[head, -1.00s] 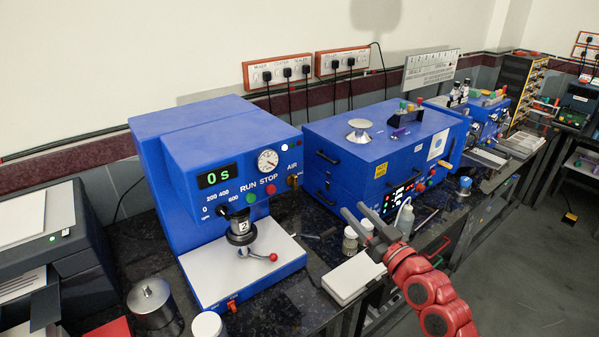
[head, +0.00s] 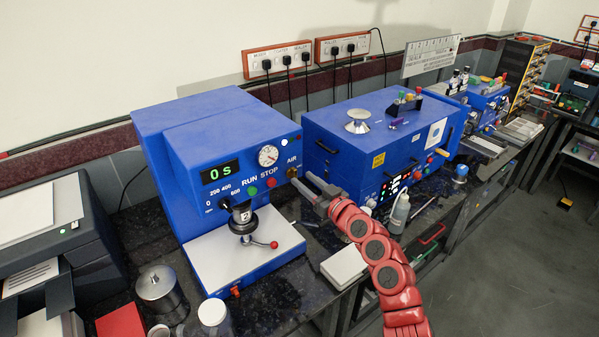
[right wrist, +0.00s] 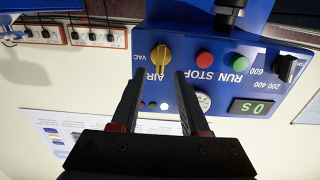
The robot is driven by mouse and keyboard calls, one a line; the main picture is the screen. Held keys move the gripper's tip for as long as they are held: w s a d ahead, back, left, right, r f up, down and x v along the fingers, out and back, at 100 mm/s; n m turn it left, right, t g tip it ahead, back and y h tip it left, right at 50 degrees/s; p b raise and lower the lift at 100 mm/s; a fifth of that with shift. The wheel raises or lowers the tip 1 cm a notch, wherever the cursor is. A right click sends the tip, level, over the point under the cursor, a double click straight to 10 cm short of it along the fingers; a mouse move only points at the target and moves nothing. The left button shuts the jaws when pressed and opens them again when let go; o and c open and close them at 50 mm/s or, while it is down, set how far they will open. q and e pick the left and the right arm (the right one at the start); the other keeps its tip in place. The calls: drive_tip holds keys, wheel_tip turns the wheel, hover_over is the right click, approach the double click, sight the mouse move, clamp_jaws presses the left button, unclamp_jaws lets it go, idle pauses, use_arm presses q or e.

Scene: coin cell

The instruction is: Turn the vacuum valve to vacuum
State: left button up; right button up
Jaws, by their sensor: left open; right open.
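The vacuum valve is a yellow-brass knob (head: 292,172) on the front of the blue machine, under the AIR label, at the right of the panel. In the right wrist view the knob (right wrist: 158,43) shows upside down, with VAC and AIR lettering beside it. My right gripper (head: 308,184) is open and empty just in front of the knob. In the right wrist view its two fingers (right wrist: 159,76) are spread, with the knob beyond the tips, apparently not gripped. My left gripper is not in view.
Green and red RUN and STOP buttons (head: 269,182) and a gauge (head: 268,156) sit beside the valve. Below is a red-tipped lever (head: 274,244) over a white plate. A second blue machine (head: 345,120) and a wash bottle (head: 400,212) stand to the right.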

sight(296, 173)
drive_tip(key=shift+x, duration=1.1)
drive_tip(key=shift+w+a, duration=0.3)
drive_tip(key=shift+w, duration=0.05)
clamp_jaws()
